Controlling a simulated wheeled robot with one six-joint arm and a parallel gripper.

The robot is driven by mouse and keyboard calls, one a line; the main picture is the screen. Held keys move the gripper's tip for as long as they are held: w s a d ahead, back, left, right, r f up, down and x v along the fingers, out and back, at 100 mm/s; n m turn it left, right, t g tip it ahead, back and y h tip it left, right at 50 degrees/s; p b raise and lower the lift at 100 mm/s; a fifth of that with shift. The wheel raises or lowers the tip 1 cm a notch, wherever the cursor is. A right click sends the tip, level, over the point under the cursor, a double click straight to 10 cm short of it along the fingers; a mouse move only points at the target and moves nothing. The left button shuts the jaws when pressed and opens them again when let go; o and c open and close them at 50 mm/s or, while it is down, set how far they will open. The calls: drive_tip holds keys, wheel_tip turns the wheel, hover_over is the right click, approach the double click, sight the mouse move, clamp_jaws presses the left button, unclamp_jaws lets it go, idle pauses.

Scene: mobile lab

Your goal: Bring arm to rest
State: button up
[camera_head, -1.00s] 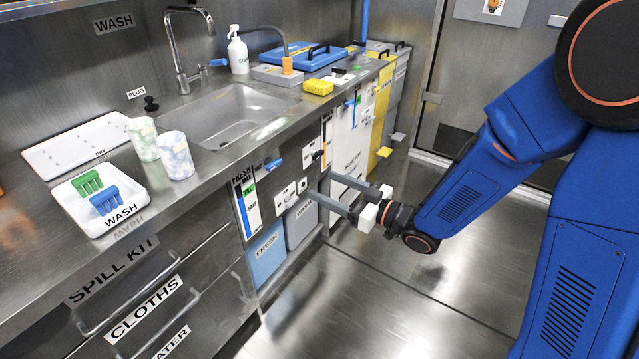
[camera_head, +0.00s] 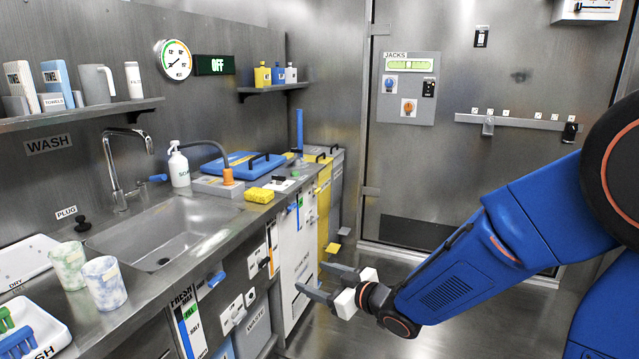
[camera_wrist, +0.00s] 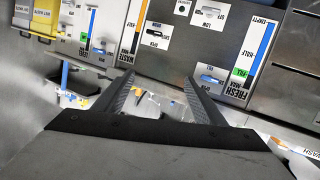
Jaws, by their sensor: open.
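My gripper (camera_head: 327,283) is at the end of my blue arm, in front of the counter's cabinet panels, above the floor. Its two grey fingers are spread apart with nothing between them. In the wrist view the open fingers (camera_wrist: 160,95) point towards the cabinet front with its gauges and switches. The arm reaches in from the right side of the head view. I cannot tell the exact gap between fingertips and panel.
The steel counter holds a sink (camera_head: 165,232), two marbled cups (camera_head: 104,283), a soap bottle (camera_head: 179,166), a yellow sponge (camera_head: 259,195) and a blue case (camera_head: 243,163). A panel marked JACKS (camera_head: 408,88) is on the back wall. Floor right of the cabinets looks clear.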

drive_tip(key=s+d+r+m+h, duration=0.1)
drive_tip(key=s+d+m+h, duration=0.15)
drive_tip(key=d, duration=0.55)
drive_tip(key=s+d+r+m+h, duration=0.1)
drive_tip(key=d+r+m+h, duration=0.1)
drive_tip(key=d+h, duration=0.35)
drive_tip(key=s+d+r+m+h, duration=0.1)
drive_tip(key=s+d+m+h, duration=0.1)
drive_tip(key=d, duration=0.8)
drive_tip(key=s+d+m+g, duration=0.2)
drive_tip(key=s+d+g, duration=0.1)
drive_tip(key=s, duration=0.8)
drive_tip(key=s+d+m+g+h, duration=0.1)
drive_tip(key=s+d+m+g, duration=0.1)
drive_tip(key=s, duration=1)
drive_tip(key=shift+s+d+g, duration=0.3)
drive_tip(key=shift+d+g, duration=0.1)
drive_tip(key=shift+d, duration=0.25)
drive_tip(key=shift+r+m, duration=0.1)
drive_tip(key=shift+m, duration=0.15)
